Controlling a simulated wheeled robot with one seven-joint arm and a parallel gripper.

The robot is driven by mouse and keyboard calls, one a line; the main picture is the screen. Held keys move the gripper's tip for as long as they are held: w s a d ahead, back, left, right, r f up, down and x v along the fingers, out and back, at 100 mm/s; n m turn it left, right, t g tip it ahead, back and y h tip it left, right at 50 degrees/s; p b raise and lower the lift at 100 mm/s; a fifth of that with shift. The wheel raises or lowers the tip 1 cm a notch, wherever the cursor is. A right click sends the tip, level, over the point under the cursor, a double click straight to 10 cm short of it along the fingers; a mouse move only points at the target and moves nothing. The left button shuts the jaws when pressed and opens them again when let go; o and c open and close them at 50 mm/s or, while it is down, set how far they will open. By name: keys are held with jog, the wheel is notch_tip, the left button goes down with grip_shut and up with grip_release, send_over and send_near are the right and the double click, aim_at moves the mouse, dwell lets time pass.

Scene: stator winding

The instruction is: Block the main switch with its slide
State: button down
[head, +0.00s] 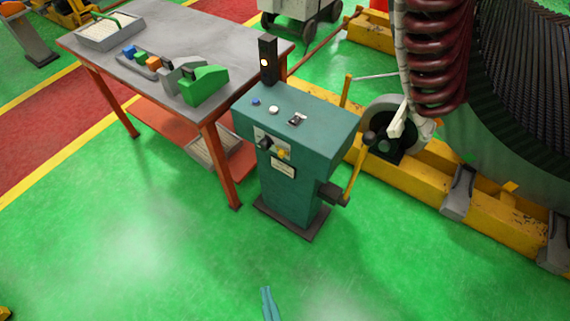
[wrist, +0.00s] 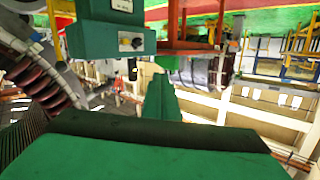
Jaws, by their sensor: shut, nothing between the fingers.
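The green control cabinet (head: 285,190) stands upright in the middle of the head view. Its upper front carries a light plate with a black knob, which looks like the main switch (head: 264,143). A small yellow piece, apparently the slide (head: 283,154), sits right beside the knob; whether it blocks the switch is too small to tell. My gripper (head: 267,292) is at the bottom edge of the head view, shut and empty, in front of the cabinet and apart from it. In the wrist view the shut fingers (wrist: 160,85) point toward the upside-down cabinet (wrist: 95,40) and its switch plate (wrist: 130,42).
A dark lever with a yellow handle (head: 355,175) sticks out at the cabinet's right. A workbench (head: 140,25) with coloured blocks stands behind left. A yellow rail base (head: 440,190) and a large wound machine are at right. Green floor in front is clear.

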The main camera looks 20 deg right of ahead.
jog(key=w+d+f+m+h, duration=0.2)
jog(key=w+d+m+h, duration=0.1)
jog(key=w+m, duration=0.5)
jog(key=w+d+f+m+g+h, duration=0.1)
jog(key=w+d+f+m+h, duration=0.2)
jog(key=w, duration=0.9)
jog(key=w+d+f+m+g+h, duration=0.1)
jog(key=w+d+f+m+h, duration=0.2)
jog(key=w+d+m, duration=0.4)
jog(key=w+m+h, duration=0.1)
jog(key=w+m, duration=0.2)
jog(key=m, duration=0.2)
jog(key=shift+w+d+f+m+h, duration=0.25)
jog(key=shift+w+d+m+h, duration=0.1)
jog(key=shift+w+m+h, duration=0.05)
jog(key=shift+w, duration=0.1)
send_near(288, 154)
jog(key=w+d, duration=0.1)
jog(key=d, duration=0.1)
jog(key=w+d, duration=0.2)
jog(key=shift+r, duration=0.1)
jog(key=shift+w+a, duration=0.35)
jog(key=shift+w, duration=0.2)
